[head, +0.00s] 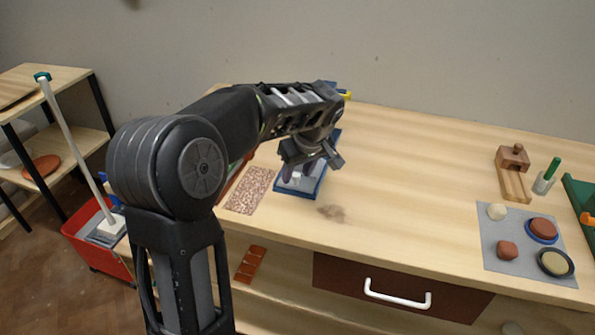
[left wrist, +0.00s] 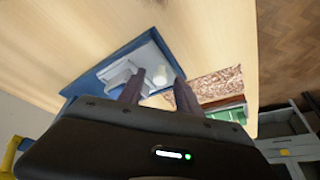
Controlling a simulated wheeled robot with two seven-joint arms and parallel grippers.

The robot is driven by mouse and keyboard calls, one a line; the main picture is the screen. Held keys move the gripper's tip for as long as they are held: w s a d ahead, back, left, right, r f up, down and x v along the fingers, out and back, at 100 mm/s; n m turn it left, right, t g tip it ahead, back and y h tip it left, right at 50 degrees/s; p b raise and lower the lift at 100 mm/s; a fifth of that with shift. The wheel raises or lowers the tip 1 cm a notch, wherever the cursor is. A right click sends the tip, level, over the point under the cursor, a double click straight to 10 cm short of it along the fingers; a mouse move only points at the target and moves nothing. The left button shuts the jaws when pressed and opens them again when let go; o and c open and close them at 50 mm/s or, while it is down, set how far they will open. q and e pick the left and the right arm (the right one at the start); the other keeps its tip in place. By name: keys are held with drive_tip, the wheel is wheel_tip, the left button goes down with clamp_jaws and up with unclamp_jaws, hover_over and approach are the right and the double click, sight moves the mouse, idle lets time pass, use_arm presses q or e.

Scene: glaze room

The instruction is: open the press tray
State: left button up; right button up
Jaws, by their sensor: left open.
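The press (head: 331,163) is a blue-framed thing on the wooden worktop, mostly hidden behind my left arm in the head view. Its blue base (left wrist: 88,77) shows in the left wrist view. A light grey tray (left wrist: 118,73) lies on that base, with a pale round knob (left wrist: 161,75) on it. The tray also shows as a pale patch in the head view (head: 294,184). My left gripper (head: 303,172) is open above the front of the press. In the left wrist view its two fingers (left wrist: 158,93) reach toward the knob, which appears between them. I cannot tell whether they touch it.
A speckled mat (head: 251,190) lies left of the press. A brown drawer with a white handle (head: 397,294) is below the worktop. A grey mat (head: 501,228) with round pieces and a wooden block (head: 513,158) are at the right. The middle of the worktop is mostly clear.

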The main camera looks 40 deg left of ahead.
use_arm(q)
drive_tip(key=v, duration=0.8)
idle(0.6)
